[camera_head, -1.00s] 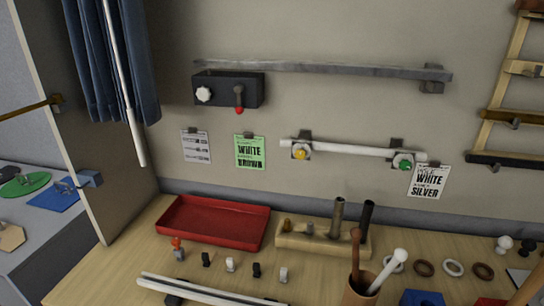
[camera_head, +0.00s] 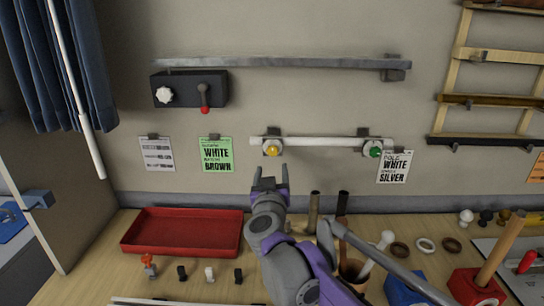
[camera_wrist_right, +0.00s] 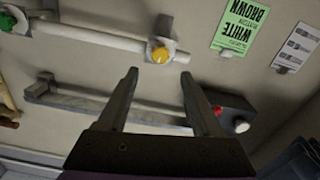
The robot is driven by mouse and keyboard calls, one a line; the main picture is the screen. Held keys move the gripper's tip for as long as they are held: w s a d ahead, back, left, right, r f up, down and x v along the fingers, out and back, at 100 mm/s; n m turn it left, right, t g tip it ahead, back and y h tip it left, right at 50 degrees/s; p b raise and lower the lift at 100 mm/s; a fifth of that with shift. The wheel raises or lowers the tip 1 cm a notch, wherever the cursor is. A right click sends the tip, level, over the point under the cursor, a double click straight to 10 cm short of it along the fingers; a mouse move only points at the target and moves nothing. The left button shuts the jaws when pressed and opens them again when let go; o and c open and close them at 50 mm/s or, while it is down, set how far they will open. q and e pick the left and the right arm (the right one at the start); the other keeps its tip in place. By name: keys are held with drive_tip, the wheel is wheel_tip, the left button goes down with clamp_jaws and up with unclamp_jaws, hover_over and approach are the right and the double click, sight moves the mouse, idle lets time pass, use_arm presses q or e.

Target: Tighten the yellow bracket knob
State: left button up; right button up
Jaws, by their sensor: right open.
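The yellow bracket knob (camera_head: 271,151) sits on the left bracket of a white rod (camera_head: 320,142) on the wall. It also shows in the right wrist view (camera_wrist_right: 160,55), beyond the fingertips. A green knob (camera_head: 375,151) is on the rod's right bracket. My right gripper (camera_head: 271,172) is open and empty, just below the yellow knob in the head view and apart from it. Its two fingers (camera_wrist_right: 158,78) point towards the wall in the wrist view. My left gripper is not in view.
A grey rail (camera_head: 280,62) and a black box (camera_head: 188,89) with a white knob and red-tipped lever are above. A green card (camera_head: 217,155) hangs left of the bracket. Below, a red tray (camera_head: 182,232), a wooden block, a cup and small parts crowd the table.

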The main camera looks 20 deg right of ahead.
sight(273, 153)
drive_tip(key=p+x, duration=0.1)
drive_tip(key=x, duration=0.9)
clamp_jaws()
